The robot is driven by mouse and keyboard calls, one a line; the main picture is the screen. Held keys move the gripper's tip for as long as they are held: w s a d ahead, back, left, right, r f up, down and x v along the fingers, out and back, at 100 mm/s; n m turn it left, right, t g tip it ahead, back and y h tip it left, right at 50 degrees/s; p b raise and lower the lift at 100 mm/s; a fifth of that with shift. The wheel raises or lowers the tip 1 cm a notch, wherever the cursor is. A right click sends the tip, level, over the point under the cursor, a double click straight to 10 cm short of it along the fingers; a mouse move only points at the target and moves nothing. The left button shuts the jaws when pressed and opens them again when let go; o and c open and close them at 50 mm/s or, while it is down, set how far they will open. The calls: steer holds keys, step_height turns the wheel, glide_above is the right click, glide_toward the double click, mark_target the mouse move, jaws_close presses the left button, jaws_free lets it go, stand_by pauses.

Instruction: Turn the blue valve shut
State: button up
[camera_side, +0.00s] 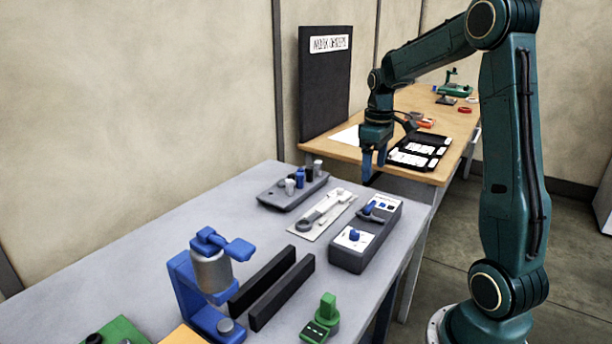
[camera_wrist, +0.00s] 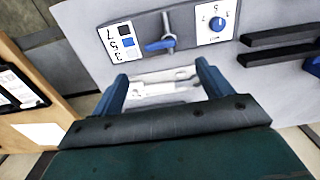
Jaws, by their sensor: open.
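The blue valve (camera_side: 370,208) is a small blue lever on top of a dark grey box (camera_side: 347,258). In the wrist view the valve's blue handle (camera_wrist: 158,45) lies across a grey rod at the top centre, just beyond the fingertips. My gripper (camera_side: 374,172) points down and hangs above the far end of the box, apart from the valve. The valve's exact turn is hard to tell.
A blue dial knob (camera_side: 354,236) sits on the same box. Beside it are a flat plate with a wrench-like tool (camera_side: 323,213) and a grey tray (camera_side: 280,196) of small cylinders. Two black bars (camera_side: 272,290) and a blue clamp stand (camera_side: 190,290) are nearer.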

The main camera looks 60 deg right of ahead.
steer(key=shift+r, duration=1.75)
steer(key=s+a+r+t+h, duration=0.1)
steer(key=s+a+r, duration=0.15)
steer(key=a, duration=0.55)
steer(key=s+a+r+t, duration=0.2)
steer(key=a+r, duration=0.1)
steer(key=a, duration=0.4)
steer(key=s+a+f+t+y, duration=0.1)
steer(key=s+a+f+t, duration=0.1)
steer(key=s+a, duration=0.8)
steer(key=shift+a+t, duration=0.2)
steer(key=shift+t, duration=0.1)
steer(key=shift+c, duration=0.2)
